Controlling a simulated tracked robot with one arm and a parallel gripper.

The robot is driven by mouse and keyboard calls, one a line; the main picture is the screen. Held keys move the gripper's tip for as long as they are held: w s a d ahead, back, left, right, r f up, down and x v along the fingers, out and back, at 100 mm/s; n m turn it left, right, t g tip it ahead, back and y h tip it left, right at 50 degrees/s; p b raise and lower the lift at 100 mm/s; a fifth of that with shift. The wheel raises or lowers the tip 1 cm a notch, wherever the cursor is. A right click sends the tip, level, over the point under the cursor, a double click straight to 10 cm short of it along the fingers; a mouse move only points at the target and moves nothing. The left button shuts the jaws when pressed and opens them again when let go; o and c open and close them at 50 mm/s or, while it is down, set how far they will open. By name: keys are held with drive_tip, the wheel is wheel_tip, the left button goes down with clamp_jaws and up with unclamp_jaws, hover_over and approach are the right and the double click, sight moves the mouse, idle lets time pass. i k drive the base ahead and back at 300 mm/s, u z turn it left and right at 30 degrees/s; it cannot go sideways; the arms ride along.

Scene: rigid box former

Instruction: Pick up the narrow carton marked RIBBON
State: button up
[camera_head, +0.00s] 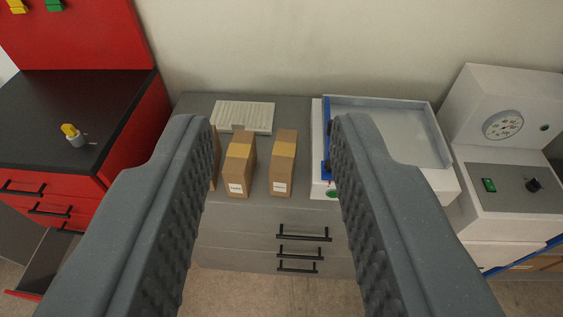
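Narrow brown cartons with tan tape and small white labels stand on a grey drawer cabinet (240,219). One carton (240,164) is left of centre, and another carton (283,163) stands to its right with a gap between them. A third carton (215,158) is mostly hidden behind my left finger. The labels are too small to read, so I cannot tell which carton is marked RIBBON. My gripper (264,128) is open and empty, its two ridged grey fingers wide apart in the foreground. The cartons appear between the fingers, farther away and below.
A ribbed light panel (243,117) lies behind the cartons. A white machine with a tray (388,112) and blue edge stands right of them. A white device (502,125) with a dial is farther right. A red cabinet (132,133) with a black top is left, its low drawer open.

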sight(283, 160)
drive_tip(key=u, duration=0.3)
drive_tip(key=i, duration=1)
drive_tip(key=z, duration=1)
